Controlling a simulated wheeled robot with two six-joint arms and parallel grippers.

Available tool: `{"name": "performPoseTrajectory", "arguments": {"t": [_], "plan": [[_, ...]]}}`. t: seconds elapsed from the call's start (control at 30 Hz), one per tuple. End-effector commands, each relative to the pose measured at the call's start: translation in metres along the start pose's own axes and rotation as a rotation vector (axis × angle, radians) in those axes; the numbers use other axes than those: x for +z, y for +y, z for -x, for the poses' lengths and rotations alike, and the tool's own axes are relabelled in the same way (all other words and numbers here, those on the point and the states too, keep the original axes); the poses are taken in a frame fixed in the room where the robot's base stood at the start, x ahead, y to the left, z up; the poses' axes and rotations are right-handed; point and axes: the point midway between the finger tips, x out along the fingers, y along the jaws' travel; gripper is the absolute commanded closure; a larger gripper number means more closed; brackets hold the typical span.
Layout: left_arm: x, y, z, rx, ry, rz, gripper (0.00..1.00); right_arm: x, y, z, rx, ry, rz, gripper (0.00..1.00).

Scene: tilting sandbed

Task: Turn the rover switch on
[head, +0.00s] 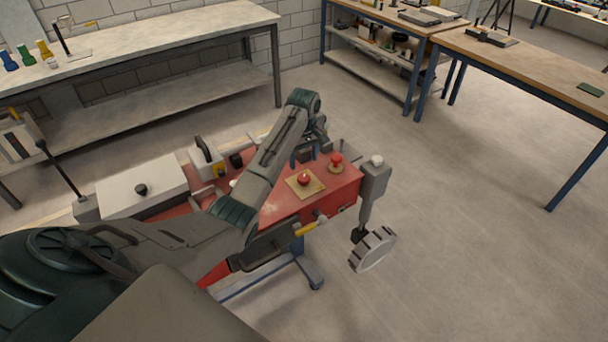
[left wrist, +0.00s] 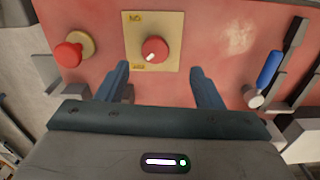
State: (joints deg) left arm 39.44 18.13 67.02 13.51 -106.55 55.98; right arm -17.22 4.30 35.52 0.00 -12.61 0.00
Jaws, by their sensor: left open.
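The rover switch is a red round knob (head: 304,178) on a square yellow plate (head: 291,183), set on the rover's red top panel (head: 283,207). In the left wrist view the knob (left wrist: 154,50) has a white mark pointing to the lower left, and the plate (left wrist: 172,25) has small labels near its upper and lower left. My left gripper (head: 305,155) is above the panel, beside the knob in the head view. In the left wrist view its open fingers (left wrist: 160,70) point toward the panel, one on either side below the knob; they look empty. My right gripper does not show.
A red mushroom button (head: 336,160) stands close beside the switch; it also shows in the left wrist view (left wrist: 68,54). A blue-handled lever (left wrist: 269,70) is on the other side. A rover wheel (head: 372,250) hangs at the right. Workbenches stand behind; the right floor is clear.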

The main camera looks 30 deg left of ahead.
Motion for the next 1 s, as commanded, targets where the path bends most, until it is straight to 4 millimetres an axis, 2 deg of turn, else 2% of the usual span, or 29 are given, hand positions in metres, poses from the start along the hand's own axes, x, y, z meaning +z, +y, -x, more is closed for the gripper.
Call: {"name": "performPoseTrajectory", "arguments": {"t": [0.1,0.27,0.7,0.83,1.0], "plan": [[-0.011,0.007,0.014,-0.001,-0.017,0.054,0.39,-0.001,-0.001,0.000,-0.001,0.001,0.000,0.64],[-0.013,0.008,0.009,-0.006,-0.026,0.071,0.39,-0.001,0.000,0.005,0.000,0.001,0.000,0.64],[-0.011,0.008,-0.069,-0.005,-0.025,0.069,0.39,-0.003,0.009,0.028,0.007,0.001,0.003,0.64],[-0.011,0.008,-0.083,-0.004,-0.024,0.069,0.39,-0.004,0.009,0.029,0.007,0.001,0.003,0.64],[-0.011,0.008,-0.090,-0.003,-0.023,0.069,0.39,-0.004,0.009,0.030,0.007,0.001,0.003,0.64]]}}
